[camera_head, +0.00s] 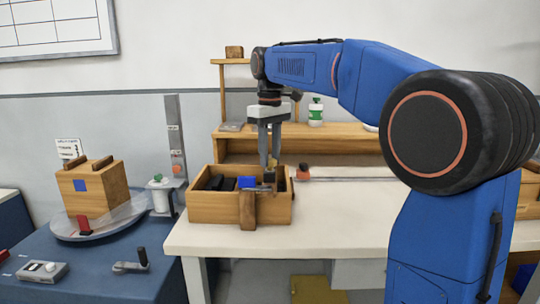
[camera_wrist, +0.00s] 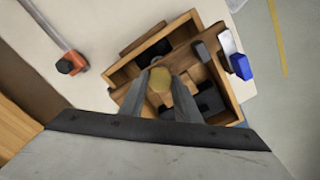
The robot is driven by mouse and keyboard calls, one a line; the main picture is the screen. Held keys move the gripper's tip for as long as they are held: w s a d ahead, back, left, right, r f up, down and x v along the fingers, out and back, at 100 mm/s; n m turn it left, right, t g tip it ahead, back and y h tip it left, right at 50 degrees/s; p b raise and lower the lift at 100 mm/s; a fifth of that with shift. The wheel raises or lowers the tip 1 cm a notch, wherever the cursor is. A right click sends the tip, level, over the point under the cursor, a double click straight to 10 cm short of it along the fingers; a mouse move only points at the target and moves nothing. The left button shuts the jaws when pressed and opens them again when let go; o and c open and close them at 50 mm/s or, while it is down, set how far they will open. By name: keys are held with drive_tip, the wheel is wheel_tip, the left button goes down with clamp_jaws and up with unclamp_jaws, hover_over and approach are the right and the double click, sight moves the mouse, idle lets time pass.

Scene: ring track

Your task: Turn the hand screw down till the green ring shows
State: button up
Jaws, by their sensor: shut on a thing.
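My gripper (camera_head: 270,162) points straight down over a wooden box with compartments (camera_head: 215,210). In the wrist view its two grey fingers (camera_wrist: 162,92) are shut on a round tan knob (camera_wrist: 160,80). The knob also shows between the fingertips in the head view (camera_head: 271,162), with a dark part below it. It looks like the head of the hand screw, but I cannot tell for certain. Its lower end is hidden, and no green ring shows around it. The box also fills the middle of the wrist view (camera_wrist: 122,72).
Dark items lie in the box, and a brown block (camera_head: 247,210) stands at its front. An orange and black fitting (camera_head: 303,172) with a rod sits to its right. A blue table (camera_head: 90,270) at left holds a wooden crate (camera_head: 105,195). The white benchtop (camera_head: 340,215) is clear in front.

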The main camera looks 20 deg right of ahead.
drive_tip(key=m, duration=0.4)
drive_tip(key=shift+m, duration=0.3)
drive_tip(key=m, duration=1)
drive_tip(key=shift+m, duration=0.4)
drive_tip(key=m, duration=0.4)
drive_tip(key=shift+m, duration=0.4)
drive_tip(key=o, duration=1)
drive_tip(key=shift+o, duration=0.2)
